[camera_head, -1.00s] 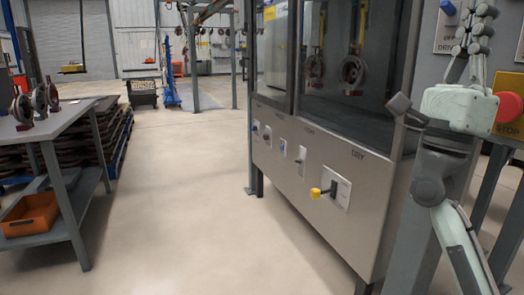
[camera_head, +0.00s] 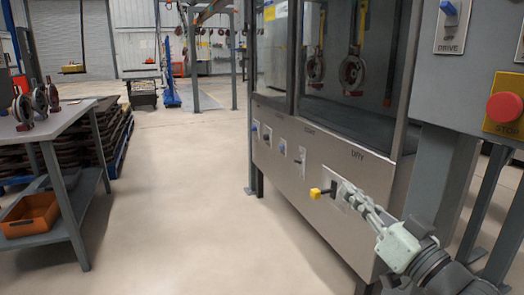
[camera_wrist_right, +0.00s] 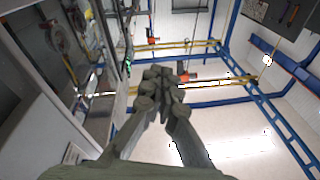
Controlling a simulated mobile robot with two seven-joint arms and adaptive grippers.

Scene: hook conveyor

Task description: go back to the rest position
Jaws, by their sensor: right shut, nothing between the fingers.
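My right gripper (camera_head: 358,200) is in the lower right of the head view, in front of the steel cabinet's lower panel (camera_head: 300,190). Its fingers are together and hold nothing. My left gripper is not in view.
A control box with a blue DRIVE switch (camera_head: 451,14) and a red stop button (camera_head: 505,107) stands at the right. A grey table (camera_head: 60,118) with round metal parts and an orange bin (camera_head: 30,215) is at the left. The floor (camera_head: 180,200) between is clear.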

